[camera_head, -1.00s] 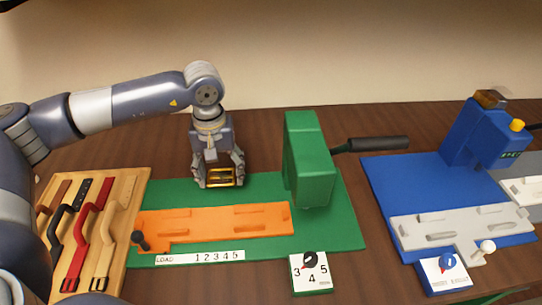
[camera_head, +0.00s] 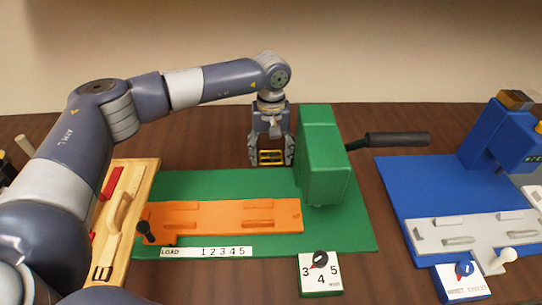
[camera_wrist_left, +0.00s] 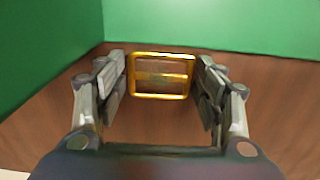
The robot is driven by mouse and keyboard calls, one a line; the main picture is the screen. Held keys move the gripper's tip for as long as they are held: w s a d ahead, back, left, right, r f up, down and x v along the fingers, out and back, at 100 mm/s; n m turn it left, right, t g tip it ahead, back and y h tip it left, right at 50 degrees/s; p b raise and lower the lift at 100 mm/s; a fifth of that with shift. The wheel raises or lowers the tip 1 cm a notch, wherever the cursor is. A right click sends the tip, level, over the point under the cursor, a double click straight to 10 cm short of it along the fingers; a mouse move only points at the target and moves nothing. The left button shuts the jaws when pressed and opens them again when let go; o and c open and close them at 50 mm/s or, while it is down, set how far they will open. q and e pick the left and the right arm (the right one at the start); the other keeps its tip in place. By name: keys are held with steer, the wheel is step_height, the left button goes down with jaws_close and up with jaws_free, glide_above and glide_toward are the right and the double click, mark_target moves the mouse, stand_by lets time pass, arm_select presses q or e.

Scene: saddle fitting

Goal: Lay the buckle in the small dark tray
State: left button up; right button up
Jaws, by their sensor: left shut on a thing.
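My left gripper (camera_head: 271,157) is shut on a gold-coloured rectangular buckle. The buckle (camera_head: 271,158) sits between the fingertips, behind the green mat's back edge and left of the green press. In the left wrist view the gold buckle (camera_wrist_left: 161,76) shows as a frame with a middle bar, its sides between the two fingers, with brown table beyond it. I cannot make out a small dark tray in these views. My right gripper is not in view.
The green press (camera_head: 325,160) with a dark lever stands right beside the gripper. An orange fixture (camera_head: 225,216) lies on the green mat (camera_head: 340,235). A wooden strap tray (camera_head: 143,200) is at left, partly behind my arm. A blue machine (camera_head: 490,140) stands right.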

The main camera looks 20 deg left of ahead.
arm_select(q)
steer(key=shift+f, duration=0.2)
steer(key=shift+f, duration=0.1)
steer(key=o, duration=1.1)
steer(key=shift+c, duration=0.2)
